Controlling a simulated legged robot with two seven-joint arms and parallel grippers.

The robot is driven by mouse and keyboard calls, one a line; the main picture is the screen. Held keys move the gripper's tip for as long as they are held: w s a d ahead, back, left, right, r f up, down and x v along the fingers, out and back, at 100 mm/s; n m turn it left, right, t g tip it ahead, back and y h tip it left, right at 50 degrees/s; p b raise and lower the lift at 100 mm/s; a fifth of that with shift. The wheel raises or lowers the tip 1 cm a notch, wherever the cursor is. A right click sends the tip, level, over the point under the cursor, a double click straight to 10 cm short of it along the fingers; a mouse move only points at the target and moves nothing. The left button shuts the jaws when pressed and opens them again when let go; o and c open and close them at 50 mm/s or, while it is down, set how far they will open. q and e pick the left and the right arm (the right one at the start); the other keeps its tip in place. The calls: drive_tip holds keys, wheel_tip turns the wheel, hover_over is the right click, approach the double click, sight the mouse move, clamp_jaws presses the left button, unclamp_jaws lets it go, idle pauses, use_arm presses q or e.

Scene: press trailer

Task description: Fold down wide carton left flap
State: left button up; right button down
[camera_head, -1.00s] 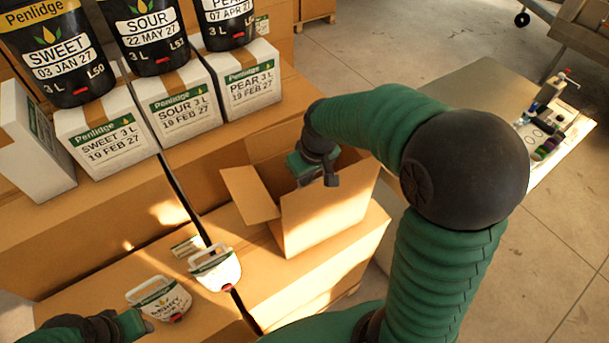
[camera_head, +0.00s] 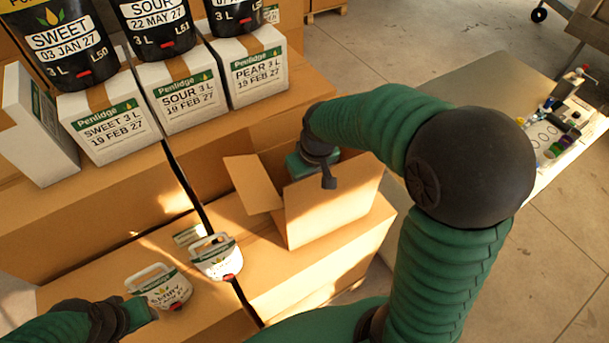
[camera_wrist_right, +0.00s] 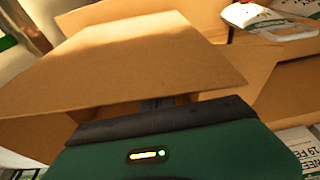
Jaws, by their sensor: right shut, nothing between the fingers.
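The wide carton (camera_head: 330,210) stands open on a larger brown box, right of centre in the head view. Its left flap (camera_head: 252,184) sticks up and outward to the left. A flap, apparently the same one, fills much of the right wrist view (camera_wrist_right: 130,65), just beyond my right gripper (camera_wrist_right: 158,103).
Two white handled packs (camera_head: 162,287) (camera_head: 216,257) lie left of the carton. White Penlidge boxes (camera_head: 110,125) and black tubs (camera_head: 75,45) stand behind on brown boxes. A table (camera_head: 475,90) with small items is at right.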

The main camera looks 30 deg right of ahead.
drive_tip(key=shift+a+f+b, duration=0.2)
drive_tip(key=shift+f+b, duration=0.45)
drive_tip(key=shift+f, duration=0.25)
drive_tip(key=shift+s+r, duration=0.1)
drive_tip(key=w+p+v, duration=0.3)
drive_tip(key=p+v, duration=0.9)
drive_tip(key=v, duration=0.2)
drive_tip(key=shift+w+d+r+p, duration=0.15)
drive_tip(key=shift+w+r+p, duration=0.2)
drive_tip(key=shift+r+p, duration=0.1)
